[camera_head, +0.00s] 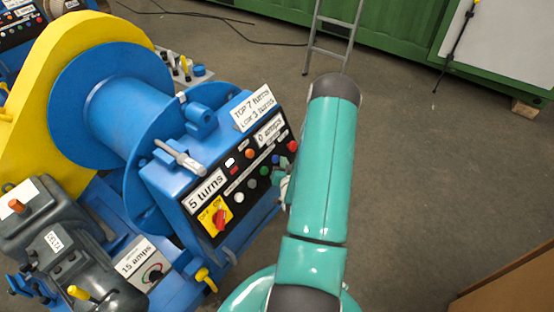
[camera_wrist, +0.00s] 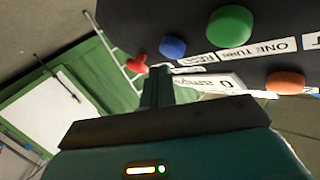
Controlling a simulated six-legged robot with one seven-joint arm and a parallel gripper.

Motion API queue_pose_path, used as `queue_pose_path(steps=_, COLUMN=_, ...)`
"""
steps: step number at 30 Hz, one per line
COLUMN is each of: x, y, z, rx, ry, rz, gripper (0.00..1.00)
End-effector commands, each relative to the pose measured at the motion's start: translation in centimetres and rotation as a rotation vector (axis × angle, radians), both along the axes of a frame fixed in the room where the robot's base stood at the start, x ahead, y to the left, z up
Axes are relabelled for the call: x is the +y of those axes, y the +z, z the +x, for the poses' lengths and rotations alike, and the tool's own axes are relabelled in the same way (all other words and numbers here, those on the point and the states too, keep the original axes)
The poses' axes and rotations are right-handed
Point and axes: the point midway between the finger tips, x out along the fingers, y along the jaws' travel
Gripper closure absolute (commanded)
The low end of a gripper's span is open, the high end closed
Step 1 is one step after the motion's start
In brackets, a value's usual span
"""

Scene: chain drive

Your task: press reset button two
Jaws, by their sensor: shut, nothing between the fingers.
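The black control panel (camera_head: 222,186) on the blue winch machine carries a row of buttons. Green (camera_head: 265,170), blue (camera_head: 276,159) and red (camera_head: 292,146) buttons sit toward its right end, with an orange button (camera_head: 250,153) above the row. In the wrist view the red (camera_wrist: 136,63), blue (camera_wrist: 172,46) and green (camera_wrist: 229,26) buttons are close. A label by the blue one seems to read RESET, upside down; I cannot read a number. My gripper (camera_wrist: 157,80) is shut and empty, just off the panel by the blue and red buttons. My arm partly hides it in the head view.
Signs read "5 turns" (camera_head: 207,191) and "0 amps" (camera_head: 269,131). A ladder (camera_head: 335,35) stands behind.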

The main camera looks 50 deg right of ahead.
Motion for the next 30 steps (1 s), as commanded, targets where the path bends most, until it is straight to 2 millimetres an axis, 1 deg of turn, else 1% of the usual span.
queue_pose_path(steps=5, x=-0.1, y=0.2, z=-0.4, rx=0.0, ry=-0.001, rz=0.0, gripper=1.0)
queue_pose_path(steps=18, x=-0.4, y=1.9, z=-3.8, rx=0.001, ry=-0.002, rz=0.0, gripper=1.0)
queue_pose_path(steps=21, x=-0.4, y=2.2, z=-4.4, rx=-0.001, ry=0.0, rz=-0.001, gripper=1.0)
queue_pose_path(steps=30, x=-0.4, y=2.2, z=-4.5, rx=0.0, ry=0.0, rz=0.0, gripper=1.0)
